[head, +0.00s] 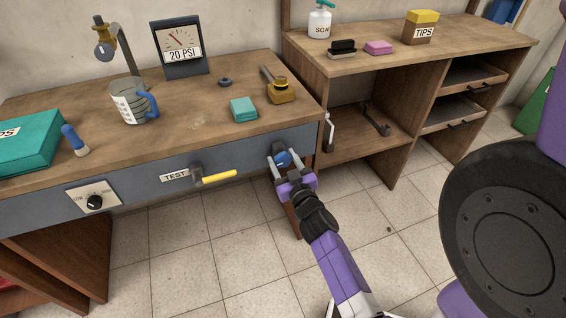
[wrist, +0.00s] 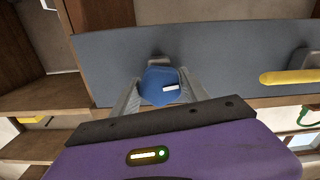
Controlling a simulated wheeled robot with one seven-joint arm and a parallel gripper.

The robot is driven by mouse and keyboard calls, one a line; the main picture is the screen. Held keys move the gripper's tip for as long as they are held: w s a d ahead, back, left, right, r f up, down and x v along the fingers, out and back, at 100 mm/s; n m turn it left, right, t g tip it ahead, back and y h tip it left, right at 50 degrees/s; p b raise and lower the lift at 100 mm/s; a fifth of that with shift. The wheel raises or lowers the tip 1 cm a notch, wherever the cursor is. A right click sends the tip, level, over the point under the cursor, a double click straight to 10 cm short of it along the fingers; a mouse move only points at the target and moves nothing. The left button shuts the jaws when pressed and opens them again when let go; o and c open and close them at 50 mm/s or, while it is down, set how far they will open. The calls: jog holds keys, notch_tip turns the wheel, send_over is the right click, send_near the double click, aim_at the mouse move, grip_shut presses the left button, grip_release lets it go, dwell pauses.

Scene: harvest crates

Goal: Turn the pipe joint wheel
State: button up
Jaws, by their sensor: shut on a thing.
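A blue faceted wheel (head: 283,158) sits at the right end of the grey front panel of the left workbench. It also shows in the wrist view (wrist: 157,82), with a white mark on its face pointing to the right. A grey fitting (wrist: 160,61) shows behind it. My gripper (head: 284,156) is shut on the blue wheel, with one grey finger on each side of it. In the wrist view, my gripper (wrist: 160,90) covers the lower part of the wheel's surroundings.
A yellow lever (head: 219,177) beside a TEST label sticks out left of the wheel. A black dial (head: 94,202) is farther left. A gauge (head: 180,47) reading 20 PSI and a brass fitting (head: 281,93) stand on the bench. Open shelving (head: 365,120) stands to the right.

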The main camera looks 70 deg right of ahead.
jog(key=shift+n+b, duration=0.4)
jog(key=shift+n, duration=0.7)
jog(key=o, duration=1.4)
jog(key=shift+c, duration=0.2)
jog(key=b+v, duration=0.1)
jog(key=v, duration=0.7)
